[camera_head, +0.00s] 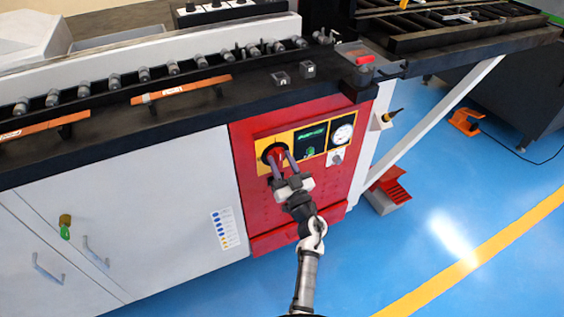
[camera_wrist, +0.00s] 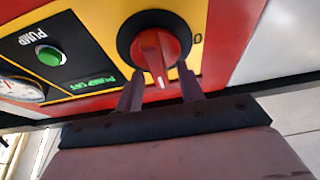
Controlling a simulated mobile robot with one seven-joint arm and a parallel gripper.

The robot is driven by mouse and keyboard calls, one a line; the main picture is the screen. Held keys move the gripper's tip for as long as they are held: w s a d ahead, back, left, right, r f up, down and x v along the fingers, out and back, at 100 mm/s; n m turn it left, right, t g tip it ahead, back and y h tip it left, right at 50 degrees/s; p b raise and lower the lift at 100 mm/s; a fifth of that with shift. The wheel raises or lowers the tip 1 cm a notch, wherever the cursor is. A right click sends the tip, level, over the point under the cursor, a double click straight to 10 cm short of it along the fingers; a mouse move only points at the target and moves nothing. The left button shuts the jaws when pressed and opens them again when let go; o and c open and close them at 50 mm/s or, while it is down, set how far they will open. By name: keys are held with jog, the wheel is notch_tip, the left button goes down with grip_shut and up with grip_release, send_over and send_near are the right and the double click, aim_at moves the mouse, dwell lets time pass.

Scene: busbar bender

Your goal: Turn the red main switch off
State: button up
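The red main switch (camera_wrist: 155,48) is a round red knob with a raised grip bar on a black ring, set in a yellow plate. In the wrist view the white mark on its bar points down the picture, and a "0" (camera_wrist: 198,38) is printed to the right of the ring. The switch also shows in the head view (camera_head: 273,153), partly hidden by a finger. My gripper (camera_wrist: 160,78) is open, with its two fingers apart on either side of the bar's lower end. Whether either finger touches the knob cannot be told.
The red cabinet (camera_head: 270,212) stands below a black machine top. A red foot pedal (camera_head: 389,188) stands to its right.

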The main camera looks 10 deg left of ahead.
grip_shut()
jog(key=shift+n, duration=0.3)
jog(key=n+g+y+p, duration=0.1)
jog(key=n, duration=0.1)
jog(key=n+g+y+p, duration=0.1)
jog(key=n, duration=0.2)
jog(key=shift+a+r, duration=0.1)
jog(key=n+g+p, duration=0.1)
jog(key=n, duration=0.2)
jog(key=n+g+y, duration=0.1)
jog(key=n+g, duration=0.1)
jog(key=n, duration=0.2)
jog(key=shift+s+a+n+g+y+p, duration=0.1)
jog(key=shift+s+n+g+y+p, duration=0.05)
jog(key=shift+n+g+y+p, duration=0.2)
jog(key=n, duration=0.1)
jog(key=n+g+p, duration=0.1)
jog(key=n, duration=0.1)
jog(key=n+g, duration=0.1)
jog(key=n, duration=0.1)
jog(key=shift+a+f, duration=0.1)
jog(key=shift+f, duration=0.15)
jog(key=shift+f+n+g+h+p, duration=0.1)
jog(key=shift+n+g+h+p, duration=0.25)
jog(key=shift+n, duration=0.7)
jog(key=shift+f+n+g+h+p, duration=0.1)
jog(key=shift+n+h+p, duration=0.4)
jog(key=shift+n, duration=0.5)
